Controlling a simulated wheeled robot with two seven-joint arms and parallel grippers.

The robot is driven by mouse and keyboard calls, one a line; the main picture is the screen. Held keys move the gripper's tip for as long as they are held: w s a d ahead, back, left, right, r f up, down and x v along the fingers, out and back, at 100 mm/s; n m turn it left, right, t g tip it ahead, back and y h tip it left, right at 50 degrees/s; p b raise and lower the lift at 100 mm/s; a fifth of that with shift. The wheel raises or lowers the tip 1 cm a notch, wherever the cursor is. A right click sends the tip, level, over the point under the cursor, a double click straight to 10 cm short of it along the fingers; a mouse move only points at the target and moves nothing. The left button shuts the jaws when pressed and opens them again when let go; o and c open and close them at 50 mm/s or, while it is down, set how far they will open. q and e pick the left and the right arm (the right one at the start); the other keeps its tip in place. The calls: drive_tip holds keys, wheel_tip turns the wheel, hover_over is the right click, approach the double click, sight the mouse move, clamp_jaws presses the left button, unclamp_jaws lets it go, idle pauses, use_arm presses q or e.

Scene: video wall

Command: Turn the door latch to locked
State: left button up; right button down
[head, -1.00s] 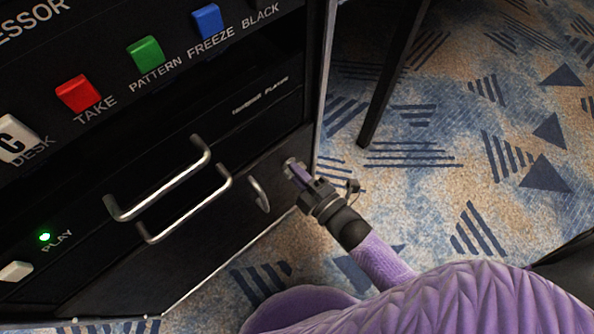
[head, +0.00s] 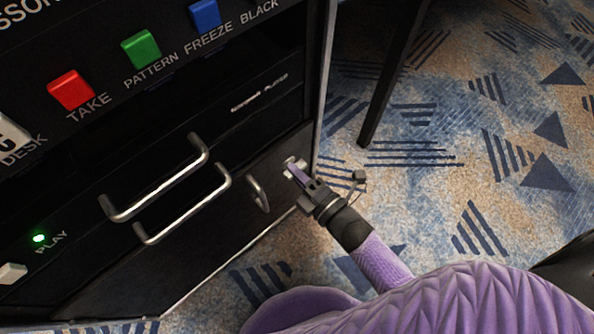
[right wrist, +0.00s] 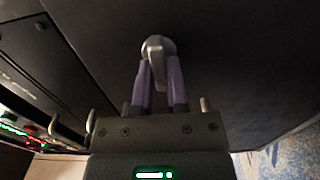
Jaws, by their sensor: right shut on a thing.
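The door latch (right wrist: 156,48) is a small silver knob on the black lower door (right wrist: 225,55) of the cabinet. In the head view the latch (head: 291,163) sits near the door's right edge, right of the door's curved handle (head: 258,193). My right gripper (head: 297,172) reaches it from the lower right. In the right wrist view my right gripper (right wrist: 158,70) has its two purple fingers shut on the latch, one on each side. The part of the latch between the fingers is partly hidden. My left gripper is not in view.
Two long silver drawer handles (head: 160,180) stick out left of the latch. Above are red (head: 71,90), green (head: 141,49) and blue (head: 204,13) buttons. A dark table leg (head: 392,75) stands behind. Patterned carpet (head: 450,180) at the right is clear.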

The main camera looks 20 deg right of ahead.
drive_tip(key=c, duration=0.7)
unclamp_jaws()
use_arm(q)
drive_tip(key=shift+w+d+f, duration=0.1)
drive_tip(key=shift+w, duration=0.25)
use_arm(e)
drive_tip(key=shift+o, duration=0.3)
use_arm(q)
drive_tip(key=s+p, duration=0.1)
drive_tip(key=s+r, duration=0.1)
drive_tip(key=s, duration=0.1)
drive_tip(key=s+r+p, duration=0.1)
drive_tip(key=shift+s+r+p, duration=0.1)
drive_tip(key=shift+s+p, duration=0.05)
drive_tip(key=shift+p, duration=0.15)
use_arm(e)
drive_tip(key=v, duration=1)
